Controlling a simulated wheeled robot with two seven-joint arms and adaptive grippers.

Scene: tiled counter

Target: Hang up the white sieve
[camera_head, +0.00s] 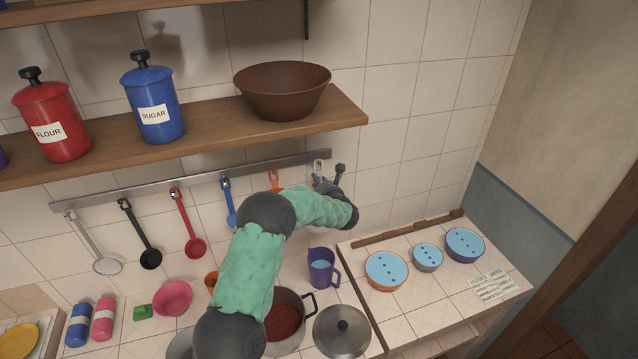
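A white handle with a loop (318,167) is at the right end of the metal rail, at the rail's height. It seems to belong to the white sieve; the part below it is hidden behind my gripper and arm. My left gripper (329,176) is right at this handle, pointing up at the wall. Its dark fingers look spread, one beside the handle and one apart to the right. The metal rail (150,183) runs along the tiled wall under the shelf. My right gripper is not in view.
A pale strainer (107,265), black ladle (150,258), red ladle (195,247), blue utensil (227,200) and orange utensil (275,180) hang along the rail. The wooden shelf (210,143) is above. A pot (290,318) and purple mug (323,268) stand below.

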